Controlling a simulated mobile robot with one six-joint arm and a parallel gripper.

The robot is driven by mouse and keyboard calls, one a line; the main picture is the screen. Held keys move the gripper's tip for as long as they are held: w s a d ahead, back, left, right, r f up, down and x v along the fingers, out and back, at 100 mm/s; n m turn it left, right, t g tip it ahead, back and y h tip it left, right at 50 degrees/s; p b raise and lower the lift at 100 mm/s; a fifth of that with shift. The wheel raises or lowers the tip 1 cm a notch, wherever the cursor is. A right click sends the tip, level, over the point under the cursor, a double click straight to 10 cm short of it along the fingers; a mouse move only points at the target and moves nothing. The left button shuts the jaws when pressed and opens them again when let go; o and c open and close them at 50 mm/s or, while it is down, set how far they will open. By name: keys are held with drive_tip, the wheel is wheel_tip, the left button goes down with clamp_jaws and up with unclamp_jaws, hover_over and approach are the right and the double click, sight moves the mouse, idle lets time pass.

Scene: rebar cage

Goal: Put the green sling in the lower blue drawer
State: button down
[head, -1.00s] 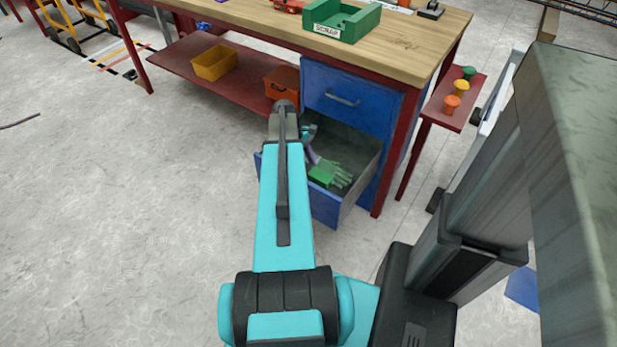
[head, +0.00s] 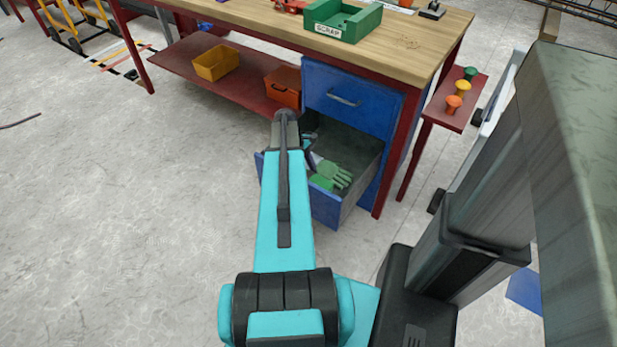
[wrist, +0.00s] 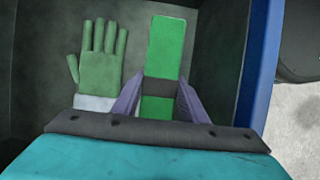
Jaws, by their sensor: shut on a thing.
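The lower blue drawer (head: 325,207) stands pulled open under the workbench. My gripper (wrist: 160,92) is down inside it, shut on the green sling (wrist: 166,50). The sling is a flat bright green bundle with a dark band across it, between the two purple fingers in the wrist view. I cannot tell whether the sling touches the drawer floor.
A green glove (wrist: 98,55) with a pale cuff lies in the drawer, left of the sling. The upper blue drawer (head: 345,97) is closed. An orange bin (head: 283,88) and a yellow bin (head: 216,63) sit on the red shelf. A green scrap tray (head: 345,20) stands on the bench top.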

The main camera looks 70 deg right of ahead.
drive_tip(key=shift+f, duration=0.6)
drive_tip(key=c, duration=1.1)
unclamp_jaws()
drive_tip(key=shift+r, duration=0.1)
drive_tip(key=shift+r, duration=0.45)
drive_tip(key=p+v, duration=0.1)
drive_tip(key=v, duration=1.1)
drive_tip(key=shift+r+p, duration=0.2)
drive_tip(key=shift+p, duration=0.2)
